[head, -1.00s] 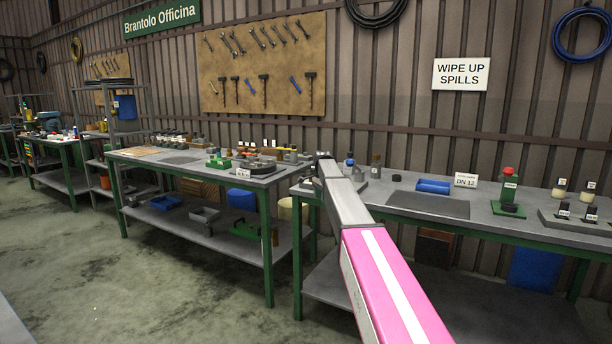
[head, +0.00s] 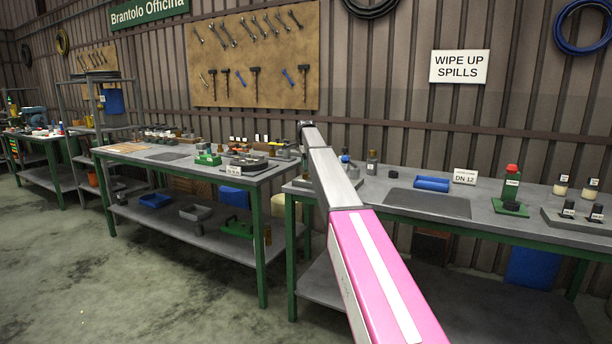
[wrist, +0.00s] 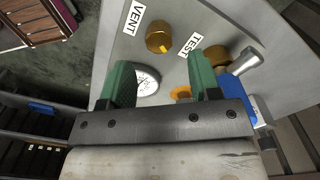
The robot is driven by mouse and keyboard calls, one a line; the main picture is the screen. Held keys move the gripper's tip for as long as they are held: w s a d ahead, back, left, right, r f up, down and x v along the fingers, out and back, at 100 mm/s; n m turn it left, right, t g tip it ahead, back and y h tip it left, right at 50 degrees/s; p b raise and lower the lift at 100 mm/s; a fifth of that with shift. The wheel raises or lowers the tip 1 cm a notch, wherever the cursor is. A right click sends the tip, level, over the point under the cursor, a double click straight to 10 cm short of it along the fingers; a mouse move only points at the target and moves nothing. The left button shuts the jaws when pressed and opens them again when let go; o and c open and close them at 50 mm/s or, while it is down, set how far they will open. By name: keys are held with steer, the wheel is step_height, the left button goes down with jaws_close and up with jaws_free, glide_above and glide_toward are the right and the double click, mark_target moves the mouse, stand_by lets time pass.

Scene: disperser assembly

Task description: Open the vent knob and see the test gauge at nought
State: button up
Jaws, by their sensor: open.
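In the wrist view, my gripper (wrist: 160,62) is open, with its two green fingers spread over a grey panel. The brass vent knob (wrist: 158,39) is round with a yellow mark, next to a white label (wrist: 131,20) reading VENT. It lies just beyond the fingertips, between their lines, and nothing grips it. A white-faced gauge (wrist: 147,80) is partly hidden behind the left finger; its reading is too small to tell. A label (wrist: 194,45) reading TEST is by the right fingertip. In the head view my gripper cannot be made out.
Another brass knob (wrist: 216,57), a silver fitting (wrist: 248,61) and a blue part (wrist: 238,88) sit close to the right finger. An orange part (wrist: 181,93) lies between the fingers. In the head view, a bench with a blue tray (head: 432,184) stands right of my arm.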

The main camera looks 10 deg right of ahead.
mark_target(305, 176)
step_height(305, 176, down, 5)
steer(key=shift+f, duration=0.1)
steer(key=c, duration=0.9)
